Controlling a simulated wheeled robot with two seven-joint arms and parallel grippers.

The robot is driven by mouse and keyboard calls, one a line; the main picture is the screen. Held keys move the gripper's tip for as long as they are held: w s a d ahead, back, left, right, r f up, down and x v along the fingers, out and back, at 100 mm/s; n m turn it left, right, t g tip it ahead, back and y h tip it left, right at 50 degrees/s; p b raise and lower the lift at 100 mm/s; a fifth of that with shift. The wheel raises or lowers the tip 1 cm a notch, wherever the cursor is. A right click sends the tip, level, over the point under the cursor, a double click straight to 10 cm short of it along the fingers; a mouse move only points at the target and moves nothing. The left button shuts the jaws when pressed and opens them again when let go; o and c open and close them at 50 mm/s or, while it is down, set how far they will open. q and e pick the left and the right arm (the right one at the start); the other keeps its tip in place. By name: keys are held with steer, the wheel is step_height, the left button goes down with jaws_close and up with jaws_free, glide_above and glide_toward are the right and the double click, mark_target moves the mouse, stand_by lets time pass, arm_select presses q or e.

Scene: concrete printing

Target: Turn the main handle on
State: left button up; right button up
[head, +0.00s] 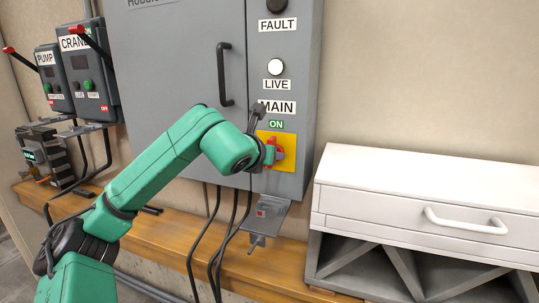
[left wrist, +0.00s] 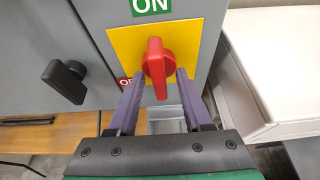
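The red main handle (head: 279,148) is on a yellow plate (head: 291,137) below the MAIN and ON labels on the grey cabinet. In the left wrist view the handle (left wrist: 157,66) stands nearly upright, its upper end below the green ON label (left wrist: 151,6). A partly covered red OFF label (left wrist: 125,82) is at the plate's lower left. My left gripper (left wrist: 160,74) is open, with one purple finger on each side of the handle's lower part. I cannot tell whether either finger touches it. In the head view my left gripper (head: 268,153) partly hides the handle.
The LIVE lamp (head: 276,67) looks white and the FAULT lamp (head: 278,5) dark. A black door handle (head: 223,75) sticks out left of them. CRANE (head: 90,78) and PUMP (head: 53,78) boxes are at left. A white drawer unit (head: 420,200) stands at right.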

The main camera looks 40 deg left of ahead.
arm_select(q)
steer(key=shift+r, duration=0.1)
steer(key=b+v, duration=0.2)
steer(key=v, duration=1.2)
steer(key=shift+s, duration=0.3)
steer(key=shift+w, duration=0.1)
